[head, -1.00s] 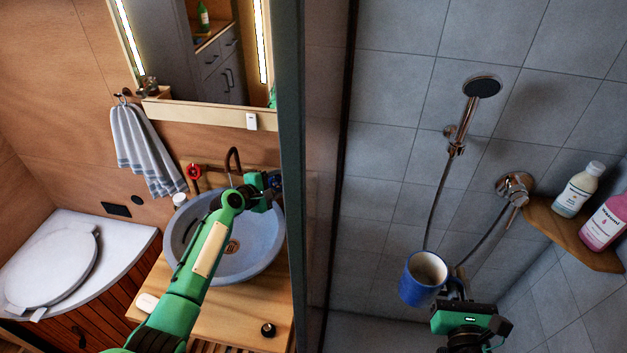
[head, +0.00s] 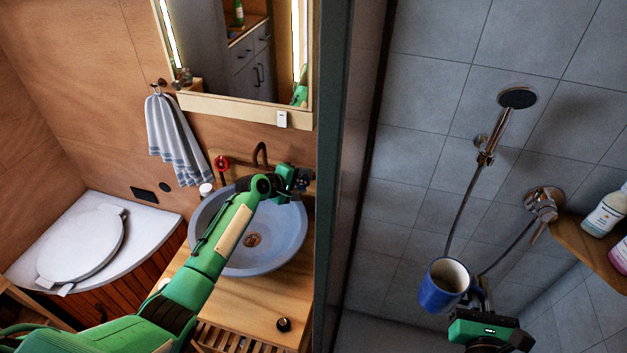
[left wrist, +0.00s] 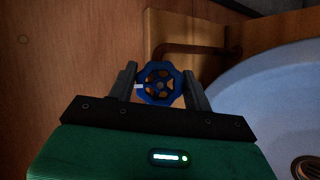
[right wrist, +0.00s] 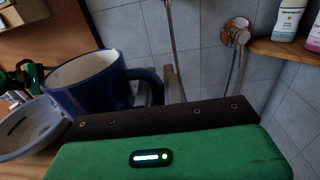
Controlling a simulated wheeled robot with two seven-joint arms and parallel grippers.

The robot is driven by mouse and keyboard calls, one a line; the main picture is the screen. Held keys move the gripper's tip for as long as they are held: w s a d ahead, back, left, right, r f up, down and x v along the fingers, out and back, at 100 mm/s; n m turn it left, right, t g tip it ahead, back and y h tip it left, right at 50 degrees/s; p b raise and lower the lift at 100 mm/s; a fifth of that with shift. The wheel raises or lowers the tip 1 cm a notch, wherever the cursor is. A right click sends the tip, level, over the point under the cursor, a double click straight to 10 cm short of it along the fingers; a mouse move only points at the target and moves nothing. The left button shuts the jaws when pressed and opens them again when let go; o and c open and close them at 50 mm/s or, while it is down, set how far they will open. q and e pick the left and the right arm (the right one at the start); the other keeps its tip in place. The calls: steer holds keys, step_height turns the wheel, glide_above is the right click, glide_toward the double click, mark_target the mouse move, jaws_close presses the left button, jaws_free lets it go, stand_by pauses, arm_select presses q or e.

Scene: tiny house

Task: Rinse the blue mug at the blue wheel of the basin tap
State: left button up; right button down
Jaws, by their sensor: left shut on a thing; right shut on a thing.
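The blue mug (head: 436,293) is upright in the shower area, to the right of the partition. Its inside looks pale and empty in the head view. My right gripper (head: 477,294) is shut on the mug's handle (right wrist: 147,82), with the mug (right wrist: 90,88) to its left in the right wrist view. My left gripper (head: 298,180) reaches over the basin's far right rim and is shut on the blue wheel (left wrist: 160,84), which sits between its fingers. The dark tap spout (head: 261,154) stands behind the basin (head: 206,224). No water is seen running.
The partition (head: 345,180) stands between the basin and the mug. A red wheel (head: 222,164) is left of the spout. A shower head (head: 517,97), a mixer (head: 544,203) and a wooden shelf with bottles (head: 590,245) are near the mug. A small dark knob (head: 283,324) is on the counter.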

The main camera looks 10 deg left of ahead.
arm_select(q)
steer(key=shift+a+r, duration=0.15)
steer(key=shift+r, duration=0.05)
steer(key=o, duration=0.8)
steer(key=shift+o, duration=0.8)
steer(key=shift+f, duration=0.1)
steer(key=b+v, duration=0.3)
steer(key=v, duration=0.9)
steer(key=shift+a+b, duration=0.2)
steer(key=shift+b, duration=0.1)
steer(key=shift+s, duration=0.1)
